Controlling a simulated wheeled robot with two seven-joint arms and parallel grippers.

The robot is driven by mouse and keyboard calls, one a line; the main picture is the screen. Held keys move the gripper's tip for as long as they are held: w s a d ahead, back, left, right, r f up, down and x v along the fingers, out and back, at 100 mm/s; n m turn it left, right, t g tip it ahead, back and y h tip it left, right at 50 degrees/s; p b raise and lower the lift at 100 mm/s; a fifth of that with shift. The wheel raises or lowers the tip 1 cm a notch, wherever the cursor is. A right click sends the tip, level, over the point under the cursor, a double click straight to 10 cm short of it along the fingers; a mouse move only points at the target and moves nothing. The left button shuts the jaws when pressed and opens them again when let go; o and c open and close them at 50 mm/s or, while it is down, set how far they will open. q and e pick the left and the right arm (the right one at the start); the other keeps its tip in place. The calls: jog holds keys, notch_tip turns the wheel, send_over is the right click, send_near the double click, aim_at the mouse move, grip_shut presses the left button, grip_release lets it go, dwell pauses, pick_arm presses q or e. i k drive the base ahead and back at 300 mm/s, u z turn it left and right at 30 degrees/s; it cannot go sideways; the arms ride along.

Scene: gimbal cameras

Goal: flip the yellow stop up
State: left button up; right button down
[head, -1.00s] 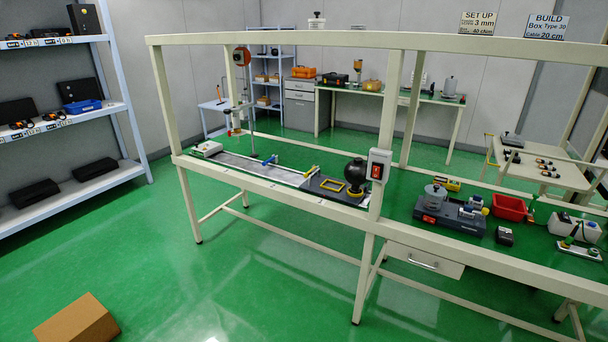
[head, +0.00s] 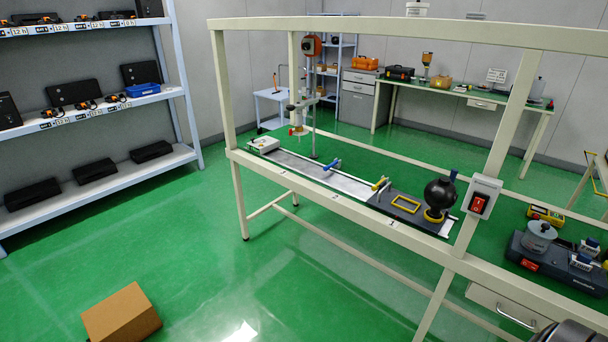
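The yellow stop (head: 379,184) is a small yellow piece on the long rail on the workbench, near the right end of the rail. It is small here, and I cannot tell whether it is up or down. A similar blue stop (head: 332,165) sits farther left on the same rail (head: 310,170). Neither of my grippers is in view.
A cream-framed bench holds the rail, a black ball device (head: 440,194), a yellow frame (head: 406,204) and a red switch box (head: 482,197). A cardboard box (head: 122,314) lies on the green floor. Shelves (head: 95,180) stand at left. The floor between is clear.

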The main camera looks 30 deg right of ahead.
aim_at(374, 188)
jog(key=u, duration=0.4)
jog(key=i, duration=2.1)
jog(key=z, duration=1.4)
jog(key=i, duration=0.65)
jog(key=z, duration=0.65)
